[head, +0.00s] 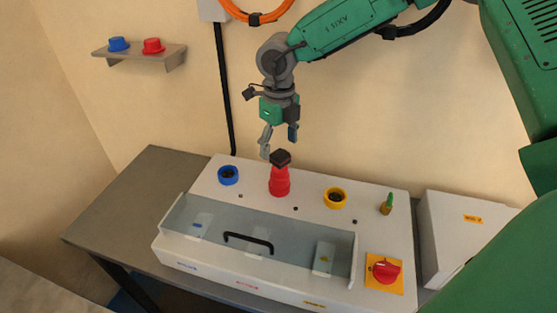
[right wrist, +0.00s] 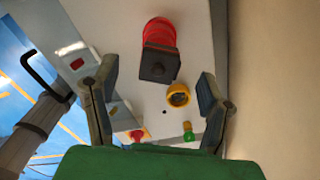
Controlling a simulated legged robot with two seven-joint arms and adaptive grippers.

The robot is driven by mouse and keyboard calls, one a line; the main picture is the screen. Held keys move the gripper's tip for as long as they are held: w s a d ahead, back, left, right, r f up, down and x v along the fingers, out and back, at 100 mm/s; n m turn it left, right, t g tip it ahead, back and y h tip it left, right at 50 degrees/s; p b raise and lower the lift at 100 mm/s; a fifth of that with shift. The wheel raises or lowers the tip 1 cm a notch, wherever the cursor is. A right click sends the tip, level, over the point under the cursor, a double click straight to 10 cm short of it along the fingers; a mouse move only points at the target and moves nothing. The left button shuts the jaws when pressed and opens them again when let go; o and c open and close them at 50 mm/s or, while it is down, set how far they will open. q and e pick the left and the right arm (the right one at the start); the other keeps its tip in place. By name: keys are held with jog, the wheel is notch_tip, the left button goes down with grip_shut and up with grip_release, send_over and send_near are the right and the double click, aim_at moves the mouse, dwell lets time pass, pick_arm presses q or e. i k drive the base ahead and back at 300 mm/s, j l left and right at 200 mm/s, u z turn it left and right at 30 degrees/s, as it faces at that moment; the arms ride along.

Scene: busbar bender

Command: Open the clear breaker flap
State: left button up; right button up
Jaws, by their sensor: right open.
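The clear breaker flap (head: 290,248) lies over the front part of the white panel, with small switch plates showing through it. It looks closed. Its black handle (head: 248,239) stands near its middle; a black bar like it shows at the left of the right wrist view (right wrist: 40,72). My right gripper (head: 279,142) is open and empty, above and behind the flap, just over the black-capped red connector (head: 279,181). In the right wrist view, the black cap (right wrist: 160,63) shows between the fingers. My left gripper is not in view.
The panel also carries a blue ring (head: 228,175), a yellow ring (head: 335,197), a green-tipped post (head: 387,204) and a red rotary switch (head: 385,270). A white box (head: 460,235) stands at the right. A wall shelf (head: 140,55) holds blue and red caps. The grey table's left side is clear.

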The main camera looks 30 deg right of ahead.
aim_at(255, 241)
jog(key=k+j, duration=0.75)
jog(key=k, duration=0.1)
